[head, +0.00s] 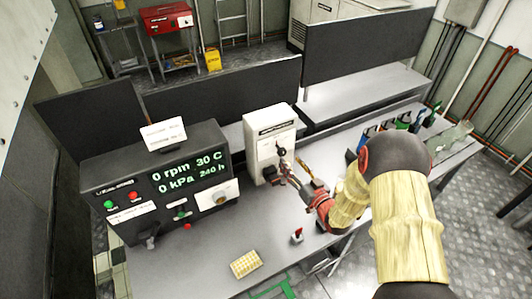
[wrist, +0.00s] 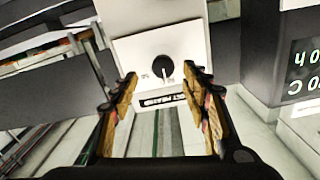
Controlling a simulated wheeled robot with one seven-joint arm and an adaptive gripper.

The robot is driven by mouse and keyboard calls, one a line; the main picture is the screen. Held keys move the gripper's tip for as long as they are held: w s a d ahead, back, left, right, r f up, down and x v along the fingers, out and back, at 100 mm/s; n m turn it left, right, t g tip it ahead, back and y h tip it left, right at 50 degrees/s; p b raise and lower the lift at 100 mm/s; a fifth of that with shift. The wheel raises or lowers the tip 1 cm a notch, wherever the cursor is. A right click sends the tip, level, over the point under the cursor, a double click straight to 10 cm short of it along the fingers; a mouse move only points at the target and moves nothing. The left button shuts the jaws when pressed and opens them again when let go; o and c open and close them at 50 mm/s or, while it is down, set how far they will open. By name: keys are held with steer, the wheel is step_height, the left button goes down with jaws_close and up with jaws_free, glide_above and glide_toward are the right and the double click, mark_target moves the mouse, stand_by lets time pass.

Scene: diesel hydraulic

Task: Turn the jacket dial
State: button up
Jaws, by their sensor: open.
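A white box (head: 270,143) stands on the bench, with a black dial (head: 281,151) on its front, partly hidden by my gripper. In the wrist view the round dial (wrist: 163,69) sits on a white plate, with a dark label strip (wrist: 165,99) beside it. I cannot read the label surely enough to confirm it is the jacket dial. My gripper (head: 292,170) is in front of the box. In the wrist view its two fingers (wrist: 159,79) are spread apart and empty, one on each side of the dial. The fingertips appear short of the dial, not touching it.
A black control console (head: 150,178) with a green display and another dial (head: 218,197) stands left of the box. A yellow gridded block (head: 245,264) and a small red-topped switch (head: 297,235) are on the bench front. Bottles (head: 402,121) stand at the right.

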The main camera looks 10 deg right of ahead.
mark_target(283, 154)
steer(key=shift+w+a, duration=0.3)
steer(key=shift+a, duration=0.1)
steer(key=x, duration=0.7)
steer(key=shift+d, duration=0.1)
steer(key=shift+c, duration=1.2)
steer(key=shift+b, duration=0.3)
steer(key=c, duration=0.9)
